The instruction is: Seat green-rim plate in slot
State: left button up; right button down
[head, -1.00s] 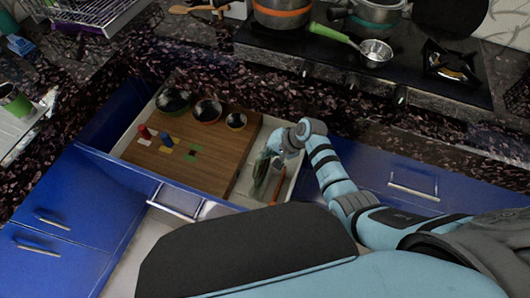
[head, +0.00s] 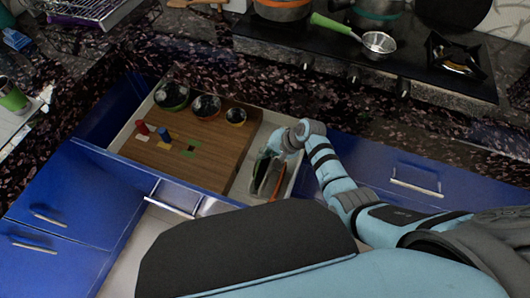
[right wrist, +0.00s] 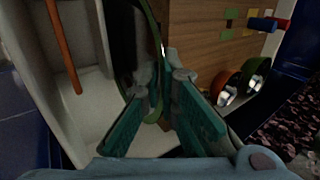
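The green-rim plate (right wrist: 150,30) stands on edge, dark-faced, beside the wooden board (head: 220,150) in the open drawer. It also shows small in the head view (head: 258,168). My right gripper (right wrist: 160,88) reaches down into the drawer's right-hand compartment. Its teal fingers are apart, with the plate's rim between them; contact is not clear. The plate's lower part is hidden by the fingers. The board has coloured patches, a red peg (head: 143,128) and a blue peg (head: 164,134). A dark opening lies at the green patches (head: 189,150); I cannot tell which slot is meant. My left gripper is out of view.
Dark bowls with green (head: 172,97), orange (head: 205,107) and yellow (head: 236,116) rims sit at the board's back edge. An orange rod (right wrist: 64,50) lies in the right compartment. The drawer's pale walls (right wrist: 105,40) bound the space. The stove is behind.

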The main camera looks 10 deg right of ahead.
jog(key=shift+f, duration=0.15)
dwell(0.4)
jog(key=shift+f+b, duration=1.15)
jog(key=shift+f, duration=0.15)
jog(key=c, duration=1.7)
grip_release()
jog(key=o, duration=1.7)
